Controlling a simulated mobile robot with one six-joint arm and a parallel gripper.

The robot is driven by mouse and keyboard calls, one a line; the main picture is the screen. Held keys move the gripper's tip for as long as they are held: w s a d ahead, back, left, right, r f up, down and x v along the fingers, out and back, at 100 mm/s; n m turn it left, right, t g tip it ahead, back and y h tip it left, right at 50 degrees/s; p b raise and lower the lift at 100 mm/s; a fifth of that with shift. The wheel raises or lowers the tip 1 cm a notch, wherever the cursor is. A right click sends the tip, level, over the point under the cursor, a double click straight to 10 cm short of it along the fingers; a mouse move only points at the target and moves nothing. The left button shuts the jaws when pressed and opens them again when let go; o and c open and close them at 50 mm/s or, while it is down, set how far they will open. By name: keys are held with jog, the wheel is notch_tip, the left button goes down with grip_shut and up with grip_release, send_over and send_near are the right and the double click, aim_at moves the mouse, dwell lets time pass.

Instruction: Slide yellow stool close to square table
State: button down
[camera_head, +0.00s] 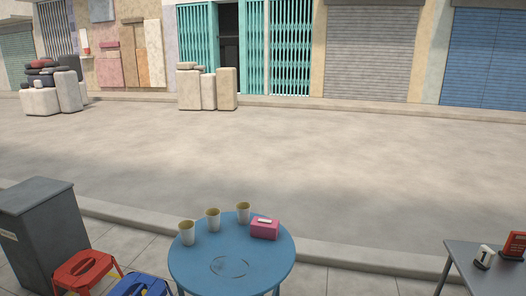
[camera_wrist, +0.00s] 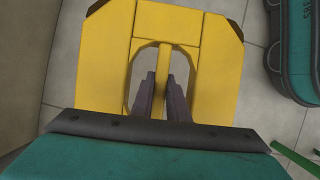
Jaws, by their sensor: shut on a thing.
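The yellow stool (camera_wrist: 213,75) fills the middle of the wrist view, seen from above. Its seat has an oval opening with a narrow bar across it. My gripper (camera_wrist: 161,88) reaches into the opening, and its dark fingers are shut on that bar, one on each side. The stool's legs and feet are hidden. In the camera_head view, a grey straight-edged table (camera_head: 462,262) stands at the lower right, cut off by the picture edge, so its full shape cannot be told. Neither the yellow stool nor my gripper shows in that view.
A round blue table (camera_head: 230,262) with several cups and a pink box (camera_head: 265,229) stands at bottom centre. A red stool (camera_head: 85,268), a blue stool (camera_head: 140,287) and a grey cabinet (camera_head: 40,235) are left. Pavement between the two tables looks clear.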

jog(key=shift+s+d+p, duration=0.25)
jog(key=shift+d+p, duration=0.05)
jog(key=shift+d, duration=0.4)
jog(key=shift+s+d+p, duration=0.25)
jog(key=shift+d+p, duration=0.1)
jog(key=shift+d, duration=0.4)
jog(key=shift+s+d+p, duration=0.25)
jog(key=shift+d+p, duration=0.05)
jog(key=shift+d, duration=0.5)
jog(key=shift+s+d+p, duration=0.25)
jog(key=shift+d+p, duration=0.25)
jog(key=shift+d, duration=0.15)
jog(key=c, duration=1.8)
grip_release()
jog(key=shift+o, duration=0.2)
jog(key=shift+r, duration=0.1)
jog(key=shift+p+v, duration=3.55)
jog(key=shift+v, duration=1.35)
